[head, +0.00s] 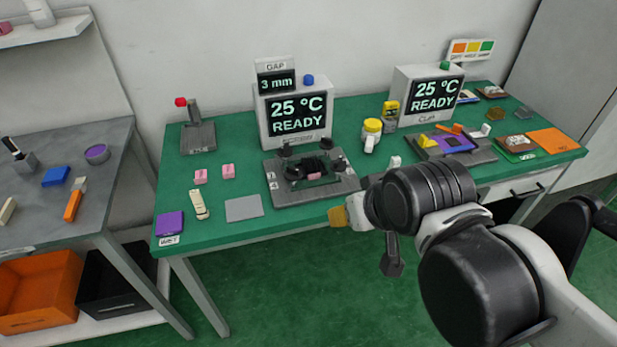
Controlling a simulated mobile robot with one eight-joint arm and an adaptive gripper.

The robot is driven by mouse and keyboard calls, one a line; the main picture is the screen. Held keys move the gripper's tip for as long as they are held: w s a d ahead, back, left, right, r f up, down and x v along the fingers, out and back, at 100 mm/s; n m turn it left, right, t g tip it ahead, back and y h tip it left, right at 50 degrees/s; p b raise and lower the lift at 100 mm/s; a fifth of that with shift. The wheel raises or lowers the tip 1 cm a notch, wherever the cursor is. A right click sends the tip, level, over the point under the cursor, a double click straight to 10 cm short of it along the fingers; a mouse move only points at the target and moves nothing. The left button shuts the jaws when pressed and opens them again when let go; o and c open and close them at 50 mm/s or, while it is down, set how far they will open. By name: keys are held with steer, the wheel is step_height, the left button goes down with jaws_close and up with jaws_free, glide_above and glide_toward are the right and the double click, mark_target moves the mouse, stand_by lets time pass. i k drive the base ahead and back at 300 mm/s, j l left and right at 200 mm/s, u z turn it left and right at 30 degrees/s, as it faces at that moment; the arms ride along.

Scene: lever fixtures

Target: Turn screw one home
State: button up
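The screw fixture (259,186) is a grey plate at the middle of the green bench. It carries several black screw knobs, among them a left front knob (295,173), a left back knob (286,150) and a right knob (340,164). A pink block (315,176) sits between them. Small white labels on the plate are too small to read, so I cannot tell which screw is one. My black wrist is right of the fixture, near the bench's front edge. My gripper is mostly hidden by the wrist; its opening and any contact do not show clearly.
A display (298,115) behind the fixture reads 25 °C READY, and a sign above reads 3 mm. A yellow-lidded container (372,127) stands to the right. Two pink blocks (228,171) and a grey pad (244,208) lie left. A second fixture (482,154) is at right.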

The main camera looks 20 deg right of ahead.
mark_target(285, 152)
steer(key=i+l, duration=0.25)
steer(key=i, duration=0.15)
steer(key=i+l, duration=0.25)
steer(key=i, duration=0.2)
steer(key=j+u, duration=0.05)
